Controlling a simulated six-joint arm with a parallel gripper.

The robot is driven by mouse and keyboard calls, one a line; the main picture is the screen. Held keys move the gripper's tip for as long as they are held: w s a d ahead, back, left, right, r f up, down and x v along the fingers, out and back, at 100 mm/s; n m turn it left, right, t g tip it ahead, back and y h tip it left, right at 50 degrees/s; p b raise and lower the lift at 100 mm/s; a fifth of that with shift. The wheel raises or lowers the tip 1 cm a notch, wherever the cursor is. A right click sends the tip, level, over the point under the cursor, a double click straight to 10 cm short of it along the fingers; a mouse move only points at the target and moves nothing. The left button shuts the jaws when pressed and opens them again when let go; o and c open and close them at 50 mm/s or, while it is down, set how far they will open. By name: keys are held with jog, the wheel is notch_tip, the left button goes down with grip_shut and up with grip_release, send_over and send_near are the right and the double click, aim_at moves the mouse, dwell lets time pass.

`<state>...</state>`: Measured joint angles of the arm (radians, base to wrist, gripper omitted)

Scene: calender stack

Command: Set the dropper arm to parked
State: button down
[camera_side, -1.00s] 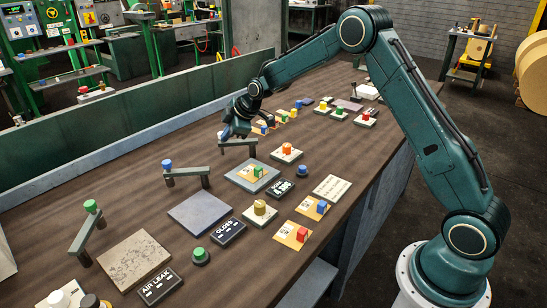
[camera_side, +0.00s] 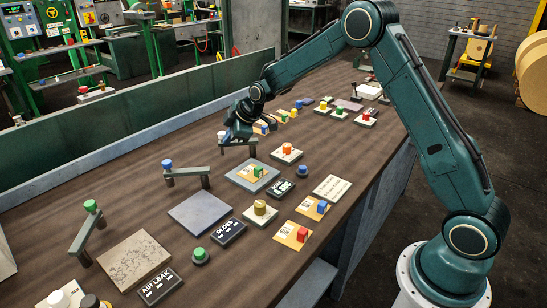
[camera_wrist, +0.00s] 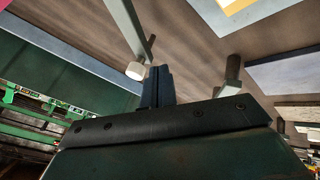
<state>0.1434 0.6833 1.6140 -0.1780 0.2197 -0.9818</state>
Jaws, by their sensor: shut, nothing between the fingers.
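Three grey-green swing arms on posts stand along the left side of the bench, and I cannot tell from any label which one is the dropper arm. The far one (camera_side: 240,142) has a pale knob, which shows white in the wrist view (camera_wrist: 135,71). The middle one (camera_side: 187,171) has a blue knob, and the near one (camera_side: 83,236) a green knob. My gripper (camera_side: 232,133) is shut and empty, low beside the far swing arm. In the wrist view its fingertips (camera_wrist: 158,75) are just right of the white knob; whether they touch it is unclear.
A grey plate (camera_side: 201,212), a stone-like slab (camera_side: 136,261) and dark label blocks, one reading AIR LEAK (camera_side: 159,287), lie nearer. Coloured blocks on cards and pads crowd the bench to the right. A low green wall (camera_side: 120,126) runs along the left.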

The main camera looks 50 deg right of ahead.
jog(key=s+a+v, duration=0.1)
jog(key=v, duration=1)
jog(key=shift+f, duration=0.3)
jog(key=shift+a, duration=0.1)
jog(key=s+a+r+m, duration=0.1)
jog(key=s+r+m, duration=0.15)
jog(key=s, duration=0.35)
jog(key=s+a+r+m+g, duration=0.1)
jog(key=s+r, duration=0.3)
jog(key=s, duration=0.3)
jog(key=s+a+r+m, duration=0.2)
jog(key=s+r, duration=0.1)
jog(key=s, duration=0.3)
jog(key=s+f+m+h, duration=0.1)
jog(key=s+m, duration=0.4)
jog(key=s, duration=1.2)
jog(key=shift+s+g, duration=0.4)
